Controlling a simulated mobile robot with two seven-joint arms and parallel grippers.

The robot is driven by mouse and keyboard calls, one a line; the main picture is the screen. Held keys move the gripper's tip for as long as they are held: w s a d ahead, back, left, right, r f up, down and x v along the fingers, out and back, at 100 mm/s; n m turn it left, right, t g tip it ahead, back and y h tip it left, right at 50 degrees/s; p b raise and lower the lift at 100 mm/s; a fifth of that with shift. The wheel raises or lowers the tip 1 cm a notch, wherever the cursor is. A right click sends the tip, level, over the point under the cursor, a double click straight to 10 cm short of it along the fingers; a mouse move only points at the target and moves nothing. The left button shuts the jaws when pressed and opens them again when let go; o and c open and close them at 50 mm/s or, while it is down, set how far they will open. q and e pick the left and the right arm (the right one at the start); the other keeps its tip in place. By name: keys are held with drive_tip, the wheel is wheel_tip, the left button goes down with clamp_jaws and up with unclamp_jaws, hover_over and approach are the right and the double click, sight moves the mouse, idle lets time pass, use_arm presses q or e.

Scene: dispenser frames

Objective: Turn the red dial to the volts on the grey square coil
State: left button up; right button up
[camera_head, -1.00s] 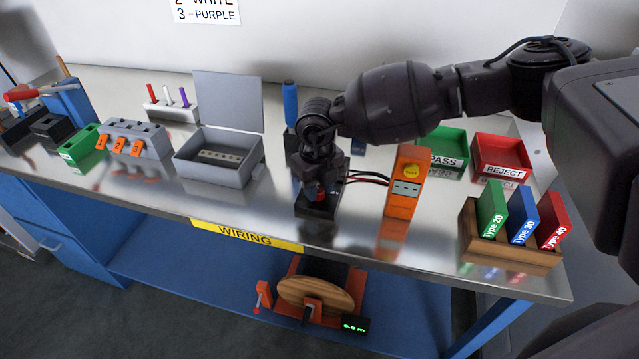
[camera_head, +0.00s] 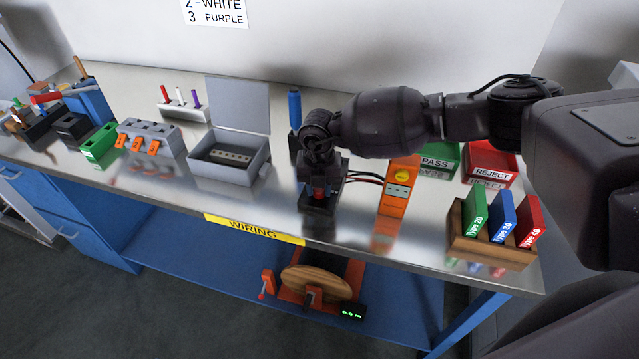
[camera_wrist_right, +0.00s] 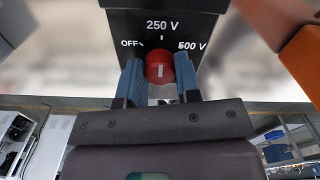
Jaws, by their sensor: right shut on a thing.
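The red dial (camera_wrist_right: 159,66) sits on a black box (camera_wrist_right: 122,22) printed OFF, 250 V and 500 V. Its white mark stands upright, roughly in line with the tick under 250 V. My right gripper (camera_wrist_right: 160,78) is shut on the dial, one blue finger on each side. In the head view the same black box (camera_head: 318,206) stands near the table's front edge, with my right gripper (camera_head: 320,188) over it. I cannot pick out the grey square coil or any volts written on it. My left gripper is not in view.
An orange tester (camera_head: 397,190) with cables stands just right of the black box. A grey lidded box (camera_head: 232,182) is to the left. A wooden rack (camera_head: 490,252) with coloured cards is at the right. Green PASS (camera_head: 437,163) and red REJECT (camera_head: 490,172) trays stand behind.

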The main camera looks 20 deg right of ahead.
idle(0.4)
drive_tip(key=o, duration=0.8)
drive_tip(key=shift+o, duration=0.7)
drive_tip(key=shift+r, duration=0.1)
wheel_tip(320, 180, up, 11)
drive_tip(key=shift+f, duration=0.2)
